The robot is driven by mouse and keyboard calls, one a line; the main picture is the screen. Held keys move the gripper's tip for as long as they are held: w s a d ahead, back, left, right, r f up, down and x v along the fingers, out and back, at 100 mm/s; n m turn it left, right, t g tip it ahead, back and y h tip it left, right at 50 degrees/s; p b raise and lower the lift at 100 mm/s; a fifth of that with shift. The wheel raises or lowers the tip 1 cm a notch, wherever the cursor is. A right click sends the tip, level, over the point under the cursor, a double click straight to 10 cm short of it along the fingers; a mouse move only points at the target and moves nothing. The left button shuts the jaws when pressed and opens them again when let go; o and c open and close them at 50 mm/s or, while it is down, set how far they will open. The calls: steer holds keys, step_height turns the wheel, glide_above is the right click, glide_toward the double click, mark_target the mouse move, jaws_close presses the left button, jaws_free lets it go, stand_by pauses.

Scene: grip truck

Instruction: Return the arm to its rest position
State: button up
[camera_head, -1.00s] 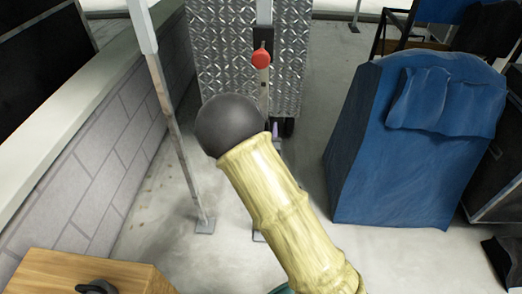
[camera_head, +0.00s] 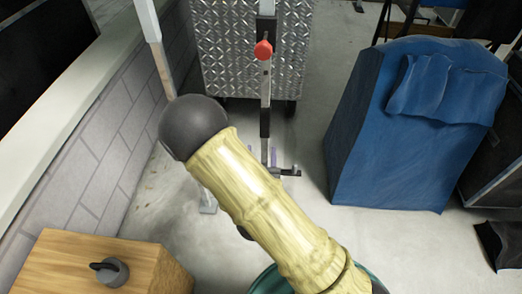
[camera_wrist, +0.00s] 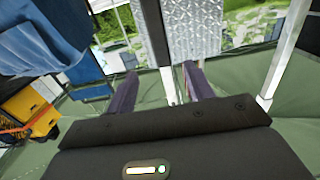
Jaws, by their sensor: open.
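My arm crosses the head view from the lower right to the upper left. It has a pale, bamboo-like link and a dark rounded end. My gripper (camera_wrist: 160,92) shows in the wrist view with its two purple fingers spread apart. Nothing is held between them. In the head view the gripper is mostly hidden behind the arm.
A post with a red knob (camera_head: 263,50) stands before a diamond-plate metal panel (camera_head: 218,60). A blue-covered block (camera_head: 385,155) is at right. A wooden box (camera_head: 65,262) bearing a dark handled object (camera_head: 112,272) stands lower left by a block wall (camera_head: 105,150). Concrete floor shows between.

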steer(key=shift+s, duration=0.3)
stand_by(0.4)
steer(key=w+d+f+m+g, duration=0.2)
steer(key=d+g, duration=0.5)
steer(key=g, duration=0.1)
steer(key=s+d+r+n+g, duration=0.2)
steer(key=s+d+r+g, duration=0.6)
steer(key=s+d, duration=0.4)
step_height(320, 180, up, 30)
steer(key=a+p, duration=0.1)
steer(key=p, duration=2.8)
steer(key=shift+s+f+t+y+p, duration=0.25)
steer(key=shift+s+t+y+p, duration=0.05)
steer(key=shift+p, duration=0.1)
